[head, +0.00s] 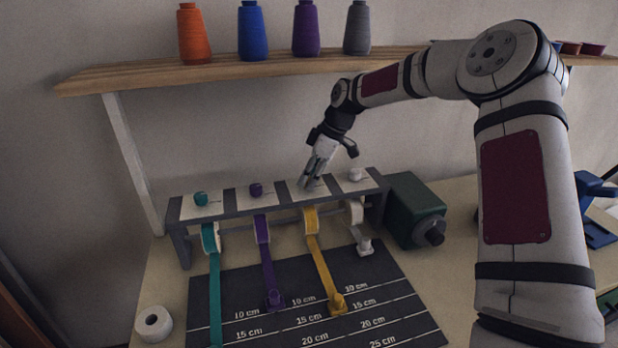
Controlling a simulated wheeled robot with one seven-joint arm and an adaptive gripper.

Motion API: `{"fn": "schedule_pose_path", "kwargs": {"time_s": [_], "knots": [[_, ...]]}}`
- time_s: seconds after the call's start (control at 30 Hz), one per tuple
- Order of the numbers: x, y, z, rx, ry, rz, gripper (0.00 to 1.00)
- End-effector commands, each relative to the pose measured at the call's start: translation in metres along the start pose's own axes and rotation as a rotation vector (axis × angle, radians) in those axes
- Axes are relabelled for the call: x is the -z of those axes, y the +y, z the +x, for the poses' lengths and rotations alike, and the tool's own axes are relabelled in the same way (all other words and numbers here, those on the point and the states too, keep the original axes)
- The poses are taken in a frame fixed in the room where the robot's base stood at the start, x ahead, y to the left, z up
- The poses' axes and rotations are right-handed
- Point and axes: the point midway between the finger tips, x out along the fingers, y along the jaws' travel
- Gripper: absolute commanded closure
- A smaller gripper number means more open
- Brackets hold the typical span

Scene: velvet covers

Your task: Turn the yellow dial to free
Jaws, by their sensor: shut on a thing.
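My gripper (309,183) points down onto the third panel of the dial rack (230,209), above the yellow ribbon (322,262). It is shut on the yellow dial, which its fingers hide. The dial's setting cannot be read from here. The yellow ribbon hangs from its roll and runs down over the dark measuring mat (385,292), with a yellow end piece (338,304) near the 15 cm line.
A teal dial (201,198) and a purple dial (256,190) stand to the left, a white dial (355,174) close on the right. A green motor box (412,207) flanks the rack. A shelf (215,73) with several thread spools hangs above. A white roll (153,323) lies front left.

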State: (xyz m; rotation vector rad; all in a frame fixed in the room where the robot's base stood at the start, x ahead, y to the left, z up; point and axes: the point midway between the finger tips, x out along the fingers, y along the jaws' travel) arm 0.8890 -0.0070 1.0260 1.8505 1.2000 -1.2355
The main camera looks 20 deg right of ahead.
Motion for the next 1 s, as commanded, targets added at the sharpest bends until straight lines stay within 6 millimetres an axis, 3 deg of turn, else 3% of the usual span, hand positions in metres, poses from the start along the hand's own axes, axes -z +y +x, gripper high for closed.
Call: {"fn": "schedule_pose_path", "kwargs": {"time_s": [0.6, 0.63, 0.7, 1.0], "knots": [[-0.0004, 0.0006, 0.0001, 0.015, -0.001, -0.038, 1.00], [-0.0004, 0.0006, 0.0001, 0.015, -0.001, -0.038, 0.68], [-0.0004, 0.0005, 0.0001, 0.015, -0.001, -0.037, 0.52], [-0.0002, 0.0003, 0.0000, 0.014, -0.001, -0.036, 0.52]]}}
